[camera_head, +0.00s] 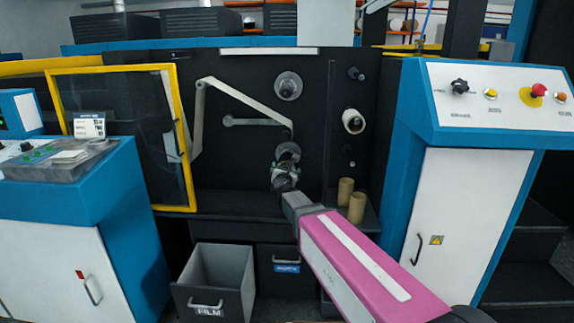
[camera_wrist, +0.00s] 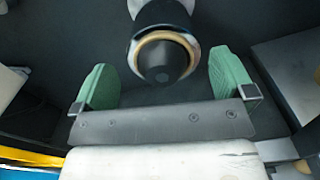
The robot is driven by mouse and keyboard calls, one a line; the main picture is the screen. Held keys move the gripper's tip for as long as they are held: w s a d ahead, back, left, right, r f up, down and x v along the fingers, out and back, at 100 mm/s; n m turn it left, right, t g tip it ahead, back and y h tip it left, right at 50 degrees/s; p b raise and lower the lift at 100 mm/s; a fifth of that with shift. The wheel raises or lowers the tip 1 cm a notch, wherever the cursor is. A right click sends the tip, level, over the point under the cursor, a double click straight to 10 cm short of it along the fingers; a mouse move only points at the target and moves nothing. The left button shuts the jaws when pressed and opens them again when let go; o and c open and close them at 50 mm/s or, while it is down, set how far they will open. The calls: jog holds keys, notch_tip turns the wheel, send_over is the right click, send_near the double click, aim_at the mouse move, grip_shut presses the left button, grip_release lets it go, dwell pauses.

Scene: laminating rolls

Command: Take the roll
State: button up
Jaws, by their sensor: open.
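My gripper (camera_head: 284,180) reaches the lower spindle on the dark machine panel in the head view. In the wrist view its two green fingers (camera_wrist: 161,66) are spread wide. Between them, beyond the palm, is a roll (camera_wrist: 142,45) with a tan core ring, around a dark spindle end (camera_wrist: 163,63). Gaps show between the roll and both fingers, so it is not gripped. In the head view a pale round part (camera_head: 288,150) shows just above my gripper, which hides what is below it.
Another spindle with a pale disc (camera_head: 288,86) is above. A white roll (camera_head: 353,121) hangs at right. Two brown cores (camera_head: 357,207) stand on the ledge. An open FILM drawer (camera_head: 212,283) juts out below. A yellow-framed door (camera_head: 122,138) stands left; a control cabinet (camera_head: 467,215) is right.

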jog(key=w, duration=0.4)
jog(key=shift+w+d+f, duration=0.1)
jog(key=shift+w+d, duration=0.1)
jog(key=shift+w, duration=0.05)
jog(key=c, duration=1)
